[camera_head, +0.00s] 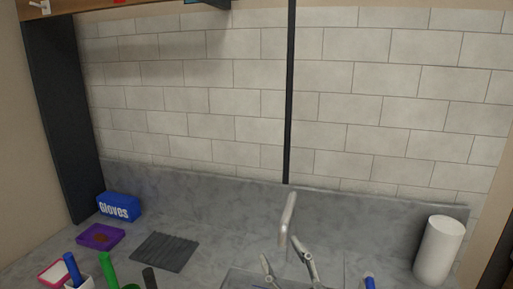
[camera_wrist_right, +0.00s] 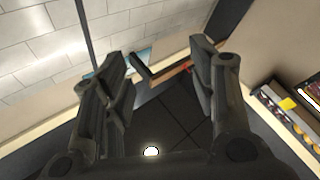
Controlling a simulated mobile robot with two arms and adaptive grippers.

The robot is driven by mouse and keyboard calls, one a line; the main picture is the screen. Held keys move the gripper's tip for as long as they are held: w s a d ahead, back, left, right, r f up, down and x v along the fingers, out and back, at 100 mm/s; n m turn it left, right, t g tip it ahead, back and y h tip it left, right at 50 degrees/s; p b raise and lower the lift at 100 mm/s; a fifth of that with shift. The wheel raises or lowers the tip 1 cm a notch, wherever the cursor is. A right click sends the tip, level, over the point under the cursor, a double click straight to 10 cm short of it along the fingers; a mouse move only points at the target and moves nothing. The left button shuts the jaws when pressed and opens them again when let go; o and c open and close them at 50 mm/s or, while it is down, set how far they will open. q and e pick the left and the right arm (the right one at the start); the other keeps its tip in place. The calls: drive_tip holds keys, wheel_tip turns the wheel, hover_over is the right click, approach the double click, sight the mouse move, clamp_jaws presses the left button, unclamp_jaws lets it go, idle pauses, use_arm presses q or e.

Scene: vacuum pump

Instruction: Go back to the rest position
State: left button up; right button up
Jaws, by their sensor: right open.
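My right gripper (camera_head: 283,252) shows at the bottom of the head view, just right of the middle. Its two grey fingers stand apart, with nothing between them. In the right wrist view, the same gripper (camera_wrist_right: 157,60) has its dark fingers spread wide and empty. My left gripper is in neither view.
A grey tap (camera_head: 287,215) rises behind the right gripper in the head view. A white roll (camera_head: 438,250) stands at the right. A blue gloves box (camera_head: 119,207), purple tray (camera_head: 100,237) and dark ribbed mat (camera_head: 164,252) lie at the left. The counter between mat and tap looks clear.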

drive_tip(key=s+d+f+m+g+h, duration=0.3)
drive_tip(key=d+f+m+h, duration=0.25)
drive_tip(key=d+f, duration=0.2)
drive_tip(key=s+d+f+m+g+h, duration=0.2)
drive_tip(key=d+f+m+g+h, duration=0.15)
drive_tip(key=d+f+h, duration=0.45)
drive_tip(key=s+f+g+y, duration=0.1)
drive_tip(key=s+f+g, duration=0.45)
drive_tip(key=s, duration=0.45)
drive_tip(key=s+f+g+y, duration=0.2)
drive_tip(key=s+f+g, duration=0.2)
drive_tip(key=s+f, duration=0.45)
drive_tip(key=s+f+n+g, duration=0.1)
drive_tip(key=s+f, duration=0.1)
drive_tip(key=f, duration=1.1)
drive_tip(key=s+f+g, duration=0.1)
drive_tip(key=s+f, duration=0.1)
drive_tip(key=f, duration=1.1)
drive_tip(key=s+d+f, duration=0.2)
drive_tip(key=s+f, duration=1.3)
drive_tip(key=s, duration=0.1)
drive_tip(key=shift+s+d+f+g, duration=0.25)
drive_tip(key=shift+g, duration=0.15)
drive_tip(key=shift+c, duration=0.3)
